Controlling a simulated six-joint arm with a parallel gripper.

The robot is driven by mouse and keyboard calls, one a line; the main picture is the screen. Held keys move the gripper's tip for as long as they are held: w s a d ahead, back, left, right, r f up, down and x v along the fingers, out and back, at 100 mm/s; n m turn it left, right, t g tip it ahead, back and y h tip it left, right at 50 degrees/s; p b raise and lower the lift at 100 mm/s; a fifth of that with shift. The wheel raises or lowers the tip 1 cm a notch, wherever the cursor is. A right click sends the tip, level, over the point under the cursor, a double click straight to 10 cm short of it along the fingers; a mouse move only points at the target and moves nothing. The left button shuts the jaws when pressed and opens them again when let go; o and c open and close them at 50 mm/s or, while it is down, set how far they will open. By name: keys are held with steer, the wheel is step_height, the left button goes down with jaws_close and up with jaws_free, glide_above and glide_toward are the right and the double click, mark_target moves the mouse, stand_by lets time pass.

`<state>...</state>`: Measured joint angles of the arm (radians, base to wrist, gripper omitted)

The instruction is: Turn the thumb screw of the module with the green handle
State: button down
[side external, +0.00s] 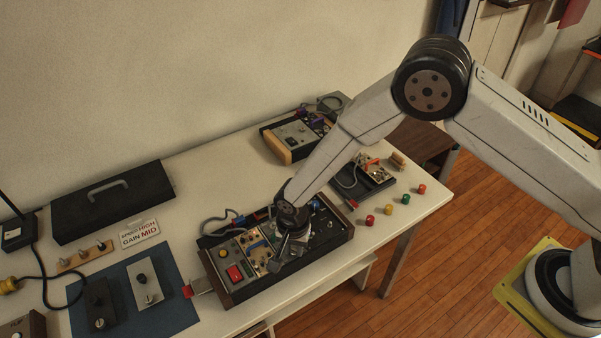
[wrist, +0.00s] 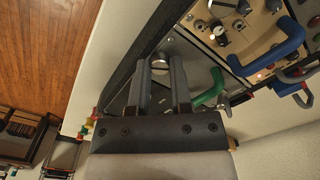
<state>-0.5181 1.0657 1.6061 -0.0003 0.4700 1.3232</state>
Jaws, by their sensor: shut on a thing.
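The module with the green handle (wrist: 212,88) is a dark grey panel in the wrist view, set in a long case (side external: 228,296) with dark wooden ends. My gripper (wrist: 160,66) points down at this panel, its two fingers on either side of a round silver thumb screw (wrist: 160,60) near the panel's edge. The gripper is shut on the screw; the fingers hide part of it. The green handle stands beside the fingers, apart from them. In the side view my gripper (side external: 279,252) is low over the case and hides the screw.
A tan module with a blue handle (wrist: 283,48) adjoins the green-handled one. A blue mat (side external: 178,312) with loose modules lies left. Another wooden-ended device (side external: 277,146) and a small dark tray (side external: 377,184) stand behind. Several coloured knobs (side external: 388,209) line the right side.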

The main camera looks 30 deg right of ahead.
mark_target(294, 250)
steer(key=c, duration=0.5)
jaws_free()
steer(key=shift+r, duration=0.15)
steer(key=shift+r, duration=3.8)
